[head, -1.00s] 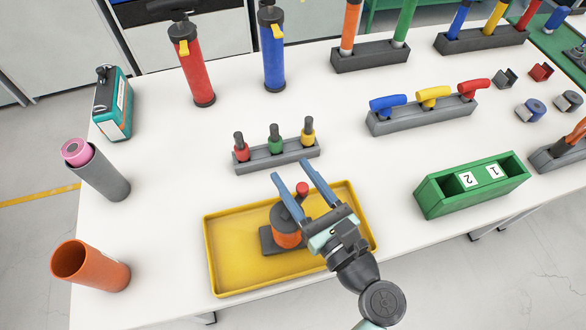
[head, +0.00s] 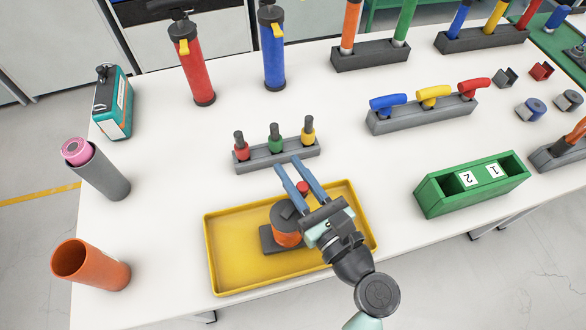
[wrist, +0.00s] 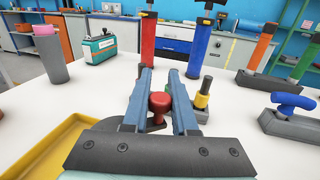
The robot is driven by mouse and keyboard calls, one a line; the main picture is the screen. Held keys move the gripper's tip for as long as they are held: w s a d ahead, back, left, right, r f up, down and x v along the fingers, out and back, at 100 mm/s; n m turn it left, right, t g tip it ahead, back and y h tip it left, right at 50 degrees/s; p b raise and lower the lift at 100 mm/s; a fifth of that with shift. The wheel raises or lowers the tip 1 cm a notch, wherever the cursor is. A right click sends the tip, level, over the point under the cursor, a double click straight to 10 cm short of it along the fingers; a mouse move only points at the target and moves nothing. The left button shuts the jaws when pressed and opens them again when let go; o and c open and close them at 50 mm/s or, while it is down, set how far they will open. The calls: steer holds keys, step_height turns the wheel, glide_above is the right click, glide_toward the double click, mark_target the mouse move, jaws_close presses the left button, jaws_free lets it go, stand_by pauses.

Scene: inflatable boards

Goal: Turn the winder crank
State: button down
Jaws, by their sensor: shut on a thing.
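The winder (head: 285,228) is an orange drum with a dark grey top on a dark base. It stands in the yellow tray (head: 230,280) at the table's front. Its crank has a red knob (head: 303,187), which also shows in the wrist view (wrist: 158,106). My gripper (head: 287,164) reaches over the winder from the front right, with its blue fingers on either side of the red knob. In the wrist view my gripper (wrist: 159,72) is shut on the knob, which sits between the fingers' inner faces. The crank arm is mostly hidden beneath the fingers.
A grey rack (head: 277,154) with red, green and yellow pegs stands just behind the fingertips. A green box (head: 430,197) marked 1 and 2 is at the right. An orange tube (head: 100,272) and a grey tube (head: 110,180) stand at the left. The tray's left part is clear.

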steer(key=shift+d+h, duration=0.1)
steer(key=shift+h, duration=0.2)
steer(key=m+h, duration=0.1)
steer(key=d+m+t+h+p, duration=0.1)
steer(key=m+t+h+p, duration=0.1)
steer(key=h, duration=0.1)
steer(key=shift+s+d+m, duration=0.25)
steer(key=shift+s+m, duration=0.05)
steer(key=s+d+m+g+h+b, duration=0.2)
steer(key=s+m+g+h+b, duration=0.15)
steer(key=m+g+h, duration=0.45)
steer(key=s+d+m+g+h+b, duration=0.2)
steer(key=s+m+g+h, duration=0.15)
steer(key=m+h, duration=0.8)
steer(key=s+a+m+g+b, duration=0.4)
steer(key=m+g+b, duration=0.5)
steer(key=g+b, duration=0.5)
steer(key=shift+s+a+g, duration=0.15)
steer(key=shift+a+g, duration=0.3)
steer(key=shift+g, duration=0.7)
steer(key=shift+a, duration=0.1)
